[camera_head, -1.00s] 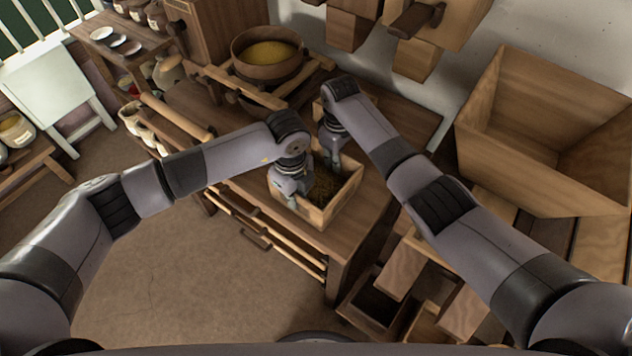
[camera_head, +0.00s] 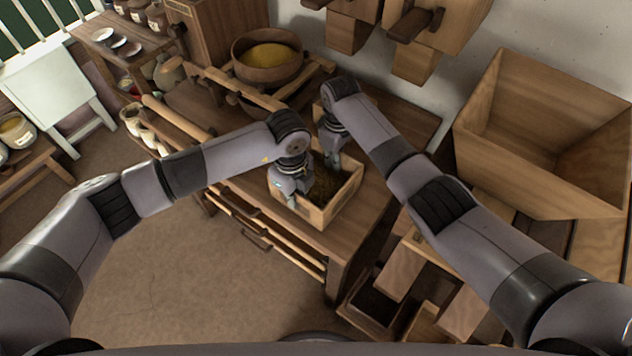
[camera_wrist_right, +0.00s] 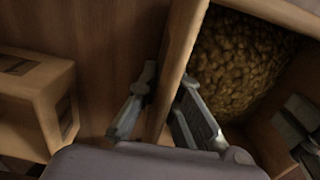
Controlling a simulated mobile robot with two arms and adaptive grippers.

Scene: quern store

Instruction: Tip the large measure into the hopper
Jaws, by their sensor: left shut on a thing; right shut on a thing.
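The large measure is an open wooden box (camera_head: 344,205) filled with brown-yellow grain (camera_wrist_right: 240,62). It appears upright on the bench at the centre of the head view. My left gripper (camera_head: 288,196) is shut on its near left wall; the arm hides the fingertips. My right gripper (camera_head: 335,160) is shut on the opposite wall, with one finger outside and one inside in the right wrist view (camera_wrist_right: 163,105). My left gripper also shows there at the right edge (camera_wrist_right: 298,128). A large, flared, open wooden box, apparently the hopper (camera_head: 482,165), stands at the right.
The bench (camera_head: 402,120) has clear top to the right of the measure. A round tub of yellow grain (camera_head: 262,72) stands on a wooden frame behind. Wooden chutes (camera_head: 412,60) hang on the wall. Open wooden bins (camera_head: 372,305) lie below the hopper.

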